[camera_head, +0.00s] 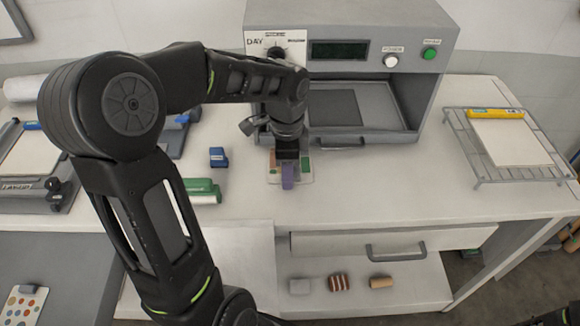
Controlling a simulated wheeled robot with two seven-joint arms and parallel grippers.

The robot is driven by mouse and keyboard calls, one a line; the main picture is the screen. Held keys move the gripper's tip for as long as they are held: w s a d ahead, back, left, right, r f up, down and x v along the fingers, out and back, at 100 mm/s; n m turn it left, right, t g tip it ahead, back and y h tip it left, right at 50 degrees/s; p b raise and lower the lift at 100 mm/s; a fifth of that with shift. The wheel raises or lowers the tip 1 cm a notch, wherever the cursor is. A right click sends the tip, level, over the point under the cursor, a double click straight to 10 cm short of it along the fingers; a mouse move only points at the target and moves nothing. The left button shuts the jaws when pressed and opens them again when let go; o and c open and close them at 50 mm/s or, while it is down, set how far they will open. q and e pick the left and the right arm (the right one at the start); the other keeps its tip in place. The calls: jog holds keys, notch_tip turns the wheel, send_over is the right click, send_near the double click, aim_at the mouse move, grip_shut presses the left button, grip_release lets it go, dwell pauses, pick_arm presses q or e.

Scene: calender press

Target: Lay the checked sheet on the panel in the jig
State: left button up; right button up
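My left gripper (288,172) reaches down to the bench in front of the press. A small pale sheet or card with coloured patches (304,176) lies right under and around the fingertips. A purple piece shows at the fingertips; I cannot tell if it is held or part of the sheet, nor whether the fingers are shut. A frame that looks like the jig (32,198) stands on the bench at the far left, with a pale panel (26,153) in it, partly cut off by the picture edge and my arm.
The grey press (348,57) stands open behind the gripper, with a dark plate inside. A wire rack (478,177) with a pale board and yellow bar is at right. A blue block (218,157) and green item (203,191) lie left of the gripper. The bench's right-front area is clear.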

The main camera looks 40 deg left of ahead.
pick_arm(q)
grip_shut()
jog(key=shift+s+d+r, duration=0.1)
dwell(0.7)
jog(key=shift+s+d+r+b, duration=0.1)
jog(key=shift+s+r+b, duration=0.05)
jog(key=shift+b, duration=0.2)
jog(key=shift+r, duration=0.4)
notch_tip(320, 180, up, 6)
jog(key=shift+d+f+b, duration=0.1)
jog(key=shift+b, duration=0.4)
jog(key=s+d+b, duration=0.3)
jog(key=s+d, duration=0.8)
jog(key=s, duration=0.4)
jog(key=shift+s+d, duration=0.25)
